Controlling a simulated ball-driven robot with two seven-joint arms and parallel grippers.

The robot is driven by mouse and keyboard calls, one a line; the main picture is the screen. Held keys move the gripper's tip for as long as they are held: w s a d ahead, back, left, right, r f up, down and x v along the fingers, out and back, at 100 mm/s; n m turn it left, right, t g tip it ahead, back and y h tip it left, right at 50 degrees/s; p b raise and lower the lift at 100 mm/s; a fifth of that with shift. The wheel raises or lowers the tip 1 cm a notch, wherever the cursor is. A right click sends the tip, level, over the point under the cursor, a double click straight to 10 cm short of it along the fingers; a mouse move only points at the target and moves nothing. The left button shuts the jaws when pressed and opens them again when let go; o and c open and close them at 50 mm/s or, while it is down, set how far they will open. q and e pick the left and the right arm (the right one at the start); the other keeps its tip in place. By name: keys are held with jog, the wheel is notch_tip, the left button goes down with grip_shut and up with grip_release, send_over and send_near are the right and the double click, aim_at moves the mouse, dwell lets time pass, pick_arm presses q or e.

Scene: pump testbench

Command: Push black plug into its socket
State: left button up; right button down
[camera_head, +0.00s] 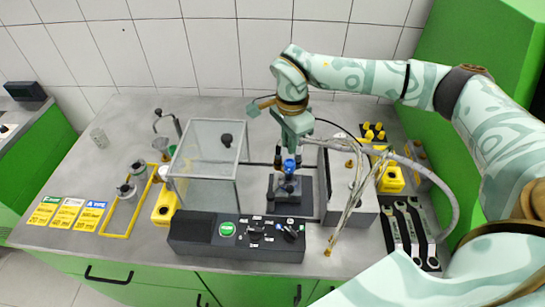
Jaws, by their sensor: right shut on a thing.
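My right gripper (288,155) reaches down from the upper right, its dark fingers over the small pump unit. It is shut on a small dark thing between the fingers, which looks like the black plug; its outline is mostly hidden. A blue cap (290,166) shows right at the fingertips, on top of the dark pump block (284,189). Whether the held thing touches the cap or the block I cannot tell. The socket cannot be made out. A thin black cable arcs beside my gripper towards the white box (352,192). My left gripper is not in view.
A clear case (205,165) stands close left of the pump. A black control panel (236,237) lies in front. Loose hoses (349,205) hang over the white box. Wrenches (408,230) and a yellow container (391,178) are at the right. The bench's back left is fairly clear.

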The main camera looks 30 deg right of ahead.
jog(key=shift+w+m, duration=0.3)
jog(key=shift+w, duration=0.1)
jog(key=shift+s+d+f, duration=0.1)
jog(key=shift+f, duration=0.1)
jog(key=shift+s+d+f+b, duration=0.1)
jog(key=shift+f+b, duration=0.55)
jog(key=shift+b, duration=0.25)
jog(key=shift+f+b, duration=0.85)
jog(key=shift+f, duration=0.05)
jog(key=shift+f+b, duration=0.45)
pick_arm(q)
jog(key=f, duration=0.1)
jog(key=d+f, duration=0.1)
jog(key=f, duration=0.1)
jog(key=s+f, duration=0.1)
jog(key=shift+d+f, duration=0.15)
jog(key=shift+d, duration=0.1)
pick_arm(e)
jog(key=shift+r, duration=0.1)
pick_arm(q)
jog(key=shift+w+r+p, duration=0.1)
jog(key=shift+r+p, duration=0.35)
jog(key=shift+p, duration=0.05)
